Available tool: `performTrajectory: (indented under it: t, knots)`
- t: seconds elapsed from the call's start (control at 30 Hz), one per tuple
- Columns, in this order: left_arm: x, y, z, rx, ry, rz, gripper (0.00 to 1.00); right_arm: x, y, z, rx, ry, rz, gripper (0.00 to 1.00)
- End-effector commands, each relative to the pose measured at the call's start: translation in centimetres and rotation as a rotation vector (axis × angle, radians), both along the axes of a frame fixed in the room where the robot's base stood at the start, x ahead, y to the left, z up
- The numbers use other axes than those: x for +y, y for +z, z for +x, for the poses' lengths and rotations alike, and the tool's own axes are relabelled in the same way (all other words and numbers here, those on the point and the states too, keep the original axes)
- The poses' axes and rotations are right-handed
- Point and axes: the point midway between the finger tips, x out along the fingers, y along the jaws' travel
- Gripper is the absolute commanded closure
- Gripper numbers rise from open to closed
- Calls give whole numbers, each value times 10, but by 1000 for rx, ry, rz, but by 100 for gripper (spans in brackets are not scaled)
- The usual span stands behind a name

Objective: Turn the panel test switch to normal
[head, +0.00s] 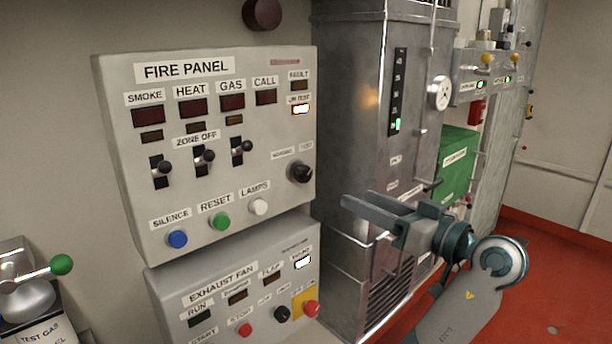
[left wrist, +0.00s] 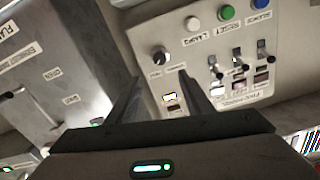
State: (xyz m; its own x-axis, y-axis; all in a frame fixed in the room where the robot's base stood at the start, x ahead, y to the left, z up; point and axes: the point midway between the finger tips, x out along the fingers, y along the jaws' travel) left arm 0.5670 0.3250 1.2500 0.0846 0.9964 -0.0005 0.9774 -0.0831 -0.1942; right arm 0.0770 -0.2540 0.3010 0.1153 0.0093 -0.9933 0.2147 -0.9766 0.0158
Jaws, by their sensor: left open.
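The grey fire panel (head: 215,135) is on the wall at the left of the head view. Its black rotary test switch (head: 301,171) is at the panel's right side, under small labels, the left one seeming to read normal. I cannot tell which way its pointer is set. The "on test" lamp (head: 301,109) is lit white. My left gripper (head: 357,203) is open and empty, to the right of the switch and slightly lower, apart from it. In the left wrist view the switch (left wrist: 160,56) shows just beyond and between the two fingertips (left wrist: 159,77).
Below is the exhaust fan panel (head: 235,290) with buttons. A tall metal cabinet (head: 350,110) stands right of the fire panel, behind my gripper. Toggle switches (head: 205,157) and push buttons (head: 221,221) share the panel face. A green-knobbed valve (head: 61,265) is at lower left.

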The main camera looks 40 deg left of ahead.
Motion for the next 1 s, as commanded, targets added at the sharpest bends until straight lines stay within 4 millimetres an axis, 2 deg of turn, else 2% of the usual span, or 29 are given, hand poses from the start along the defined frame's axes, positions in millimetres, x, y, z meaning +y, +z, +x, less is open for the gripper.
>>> performTrajectory:
  t: [0.27,0.4,1.0]
  knots:
    - [26,3,2,1,3,3,54,-3,11,-9,21,-2,-5,100]
    - [48,4,4,3,2,4,54,-4,19,-14,33,-4,-9,100]
    - [151,3,13,4,2,3,54,-3,60,-10,23,-2,-6,100]
